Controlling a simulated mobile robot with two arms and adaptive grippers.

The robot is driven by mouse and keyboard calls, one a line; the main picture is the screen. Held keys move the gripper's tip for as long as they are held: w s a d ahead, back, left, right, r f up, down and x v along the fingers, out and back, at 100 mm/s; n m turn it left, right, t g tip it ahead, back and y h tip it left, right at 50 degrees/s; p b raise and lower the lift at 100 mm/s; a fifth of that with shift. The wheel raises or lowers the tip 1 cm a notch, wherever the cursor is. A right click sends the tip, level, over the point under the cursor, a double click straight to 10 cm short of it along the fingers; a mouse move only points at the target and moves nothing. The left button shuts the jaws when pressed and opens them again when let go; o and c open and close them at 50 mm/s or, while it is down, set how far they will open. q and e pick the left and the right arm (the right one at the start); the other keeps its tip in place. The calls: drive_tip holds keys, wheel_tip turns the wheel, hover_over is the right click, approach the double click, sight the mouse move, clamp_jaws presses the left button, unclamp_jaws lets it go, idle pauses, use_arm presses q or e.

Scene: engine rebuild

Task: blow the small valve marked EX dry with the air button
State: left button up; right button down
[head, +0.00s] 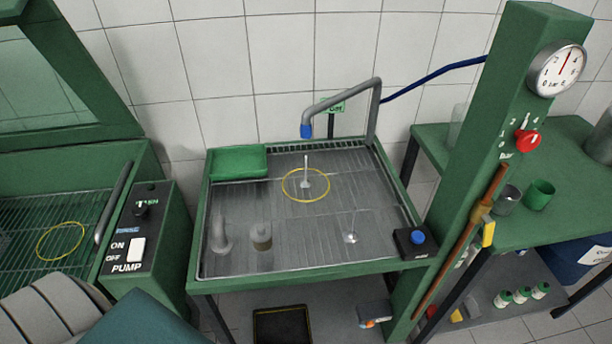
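A small pale valve (306,172) stands upright, stem up, inside a yellow ring (290,196) on the wire-grid drain table (300,270). A second small valve-like part (350,237) stands nearer the front right of the grid. No EX mark is readable on either. A grey bent air pipe (345,98) ends in a blue nozzle (306,131) above the ringed valve, apart from it. The blue air button (418,237) sits on a black box (410,250) at the table's front right corner.
A grey bent part (219,236) and a short cylinder (261,237) stand at the grid's front left. A green tray (238,162) is at the back left. A green post (500,100) with a gauge (557,70) and red knob (527,142) rises right. A pump box (137,238) stands left.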

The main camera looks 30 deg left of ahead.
idle(0.3)
use_arm(q)
clamp_jaws()
idle(1.1)
